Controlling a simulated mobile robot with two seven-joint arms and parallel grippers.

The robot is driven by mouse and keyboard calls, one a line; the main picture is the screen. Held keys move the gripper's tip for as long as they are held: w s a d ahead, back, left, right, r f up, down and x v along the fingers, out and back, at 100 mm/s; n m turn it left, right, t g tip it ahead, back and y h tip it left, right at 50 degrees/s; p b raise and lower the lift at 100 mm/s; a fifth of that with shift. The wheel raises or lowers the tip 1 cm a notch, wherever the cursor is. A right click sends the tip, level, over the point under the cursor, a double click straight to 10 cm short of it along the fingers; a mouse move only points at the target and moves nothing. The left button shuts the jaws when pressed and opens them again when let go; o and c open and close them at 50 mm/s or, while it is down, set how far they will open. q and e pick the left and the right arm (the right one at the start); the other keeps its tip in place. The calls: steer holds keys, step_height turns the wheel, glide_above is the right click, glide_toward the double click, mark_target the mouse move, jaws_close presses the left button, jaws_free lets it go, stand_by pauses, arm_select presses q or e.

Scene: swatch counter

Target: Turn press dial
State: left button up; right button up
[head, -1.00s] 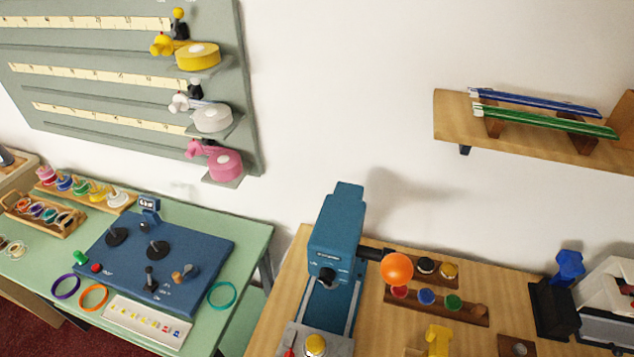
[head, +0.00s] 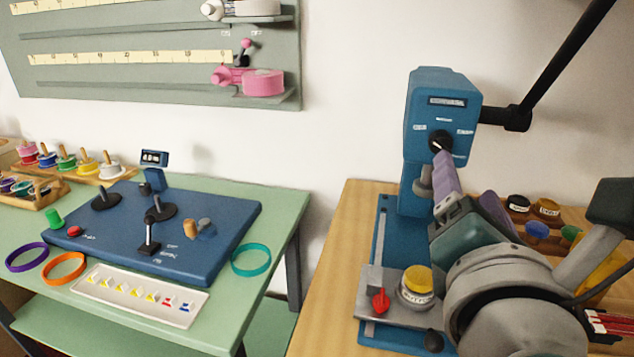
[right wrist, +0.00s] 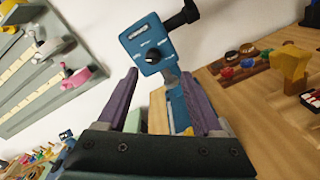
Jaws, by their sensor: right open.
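The press (head: 443,105) is a blue upright machine on the wooden bench. Its black dial (head: 440,141) is on the front of the head, with small white labels around it. The dial also shows in the right wrist view (right wrist: 153,56), clear of the fingers there. My right gripper (head: 464,176) is open and empty, its purple fingers pointing up at the press head. In the head view one fingertip is just below the dial and overlaps its lower edge; I cannot tell if they touch. In the right wrist view the dial lies beyond the gap between the fingertips (right wrist: 160,75). My left gripper is out of view.
A black lever (head: 555,68) rises from the press's right side. A yellow-topped piece (head: 417,280) and a red knob (head: 380,302) are on the press base. Ink pots (head: 537,231) stand to the right. A green table (head: 285,225) with a blue panel is at left.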

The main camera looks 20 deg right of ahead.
mark_target(441, 144)
steer(key=w+d+n, duration=0.1)
steer(key=w+d, duration=0.3)
steer(key=w, duration=0.5)
steer(key=shift+f+t+p, duration=0.25)
steer(key=shift+t+p, duration=0.05)
steer(key=shift+p, duration=0.1)
jaws_close()
